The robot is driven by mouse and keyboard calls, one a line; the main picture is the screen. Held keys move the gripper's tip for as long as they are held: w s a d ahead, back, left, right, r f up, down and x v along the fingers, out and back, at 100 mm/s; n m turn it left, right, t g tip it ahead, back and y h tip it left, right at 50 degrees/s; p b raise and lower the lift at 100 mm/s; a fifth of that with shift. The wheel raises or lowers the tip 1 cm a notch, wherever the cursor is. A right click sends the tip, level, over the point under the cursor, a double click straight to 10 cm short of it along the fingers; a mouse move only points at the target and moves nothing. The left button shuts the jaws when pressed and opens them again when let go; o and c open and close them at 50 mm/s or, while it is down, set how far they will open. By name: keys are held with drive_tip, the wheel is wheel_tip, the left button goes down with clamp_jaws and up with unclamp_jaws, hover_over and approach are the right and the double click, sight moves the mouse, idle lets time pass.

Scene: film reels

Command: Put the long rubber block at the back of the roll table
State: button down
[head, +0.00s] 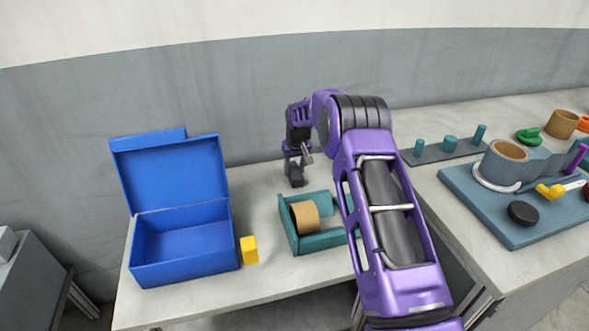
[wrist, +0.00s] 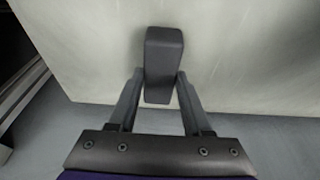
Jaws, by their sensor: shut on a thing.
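My gripper (head: 297,157) is near the back edge of the pale table (head: 262,196), behind the teal tray. It is shut on a long dark grey rubber block (head: 295,174), which hangs below the fingers. In the wrist view the block (wrist: 163,52) sits between the two fingertips (wrist: 160,82), with its far end over the pale tabletop. I cannot tell whether the block touches the table.
The teal tray (head: 319,241) holds a tan roll (head: 304,215). An open blue box (head: 184,268) and a yellow block (head: 249,250) stand to the left. A second counter on the right holds a teal board (head: 460,201) with parts. The grey wall is close behind.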

drive_tip(key=shift+r, duration=0.1)
drive_tip(key=shift+f, duration=0.25)
drive_tip(key=shift+c, duration=1.7)
unclamp_jaws()
drive_tip(key=shift+r, duration=0.1)
drive_tip(key=shift+r, duration=0.45)
drive_tip(key=p+v, duration=0.1)
drive_tip(key=v, duration=1)
drive_tip(key=shift+r, duration=0.2)
drive_tip(key=shift+s, duration=0.15)
